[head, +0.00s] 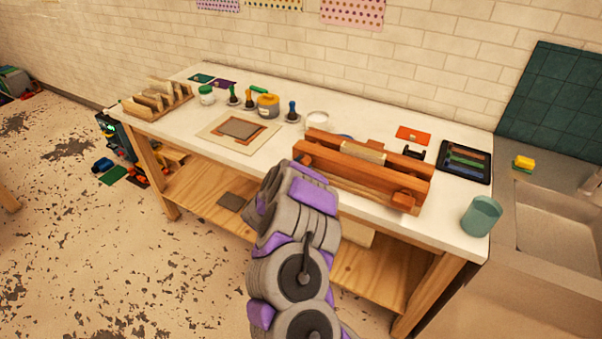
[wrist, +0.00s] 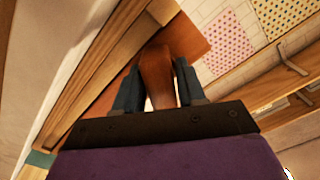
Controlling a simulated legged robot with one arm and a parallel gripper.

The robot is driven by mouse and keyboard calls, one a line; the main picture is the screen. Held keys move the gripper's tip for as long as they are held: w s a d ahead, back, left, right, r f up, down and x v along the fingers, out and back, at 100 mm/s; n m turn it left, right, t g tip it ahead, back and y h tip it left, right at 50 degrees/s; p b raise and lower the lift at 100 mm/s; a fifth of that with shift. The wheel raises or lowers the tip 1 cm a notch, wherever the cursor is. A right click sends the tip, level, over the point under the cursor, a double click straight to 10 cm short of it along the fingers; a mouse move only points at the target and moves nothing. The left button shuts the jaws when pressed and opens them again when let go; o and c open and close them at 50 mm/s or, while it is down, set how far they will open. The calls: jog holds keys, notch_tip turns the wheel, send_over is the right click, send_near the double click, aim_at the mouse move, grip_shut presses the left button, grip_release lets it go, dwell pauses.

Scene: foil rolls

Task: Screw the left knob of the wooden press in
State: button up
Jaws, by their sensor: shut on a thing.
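The wooden press (head: 355,175) lies on the white worktable near its front edge, with reddish-brown bars and a pale block between them. Its right knob (head: 404,198) shows at the front right. My arm hides the left knob and my gripper in the head view. In the wrist view my gripper (wrist: 158,88) has its two dark fingers on either side of the reddish-brown left knob (wrist: 158,70), shut on it. The press (wrist: 105,85) runs diagonally behind the fingers. How far the knob is screwed in cannot be told.
On the worktable (head: 200,130) stand a wooden rack (head: 157,100), several jars and tools, and a framed screen (head: 238,131) left of my arm. A black tray (head: 465,161) and a teal cup (head: 481,216) stand to the right, beside the sink (head: 560,225).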

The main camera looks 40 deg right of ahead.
jog(key=m+b, duration=0.1)
jog(key=m, duration=0.1)
jog(key=m+b, duration=0.1)
jog(key=shift+f+m+b, duration=0.3)
jog(key=shift+m+b, duration=0.1)
jog(key=shift+c, duration=0.4)
jog(key=m+b, duration=0.1)
jog(key=m, duration=0.2)
jog(key=shift+s+r, duration=0.1)
jog(key=shift+s+m, duration=0.1)
jog(key=shift+m, duration=0.7)
jog(key=o, duration=1)
jog(key=shift+r, duration=0.1)
jog(key=shift+c, duration=0.2)
jog(key=shift+a, duration=0.1)
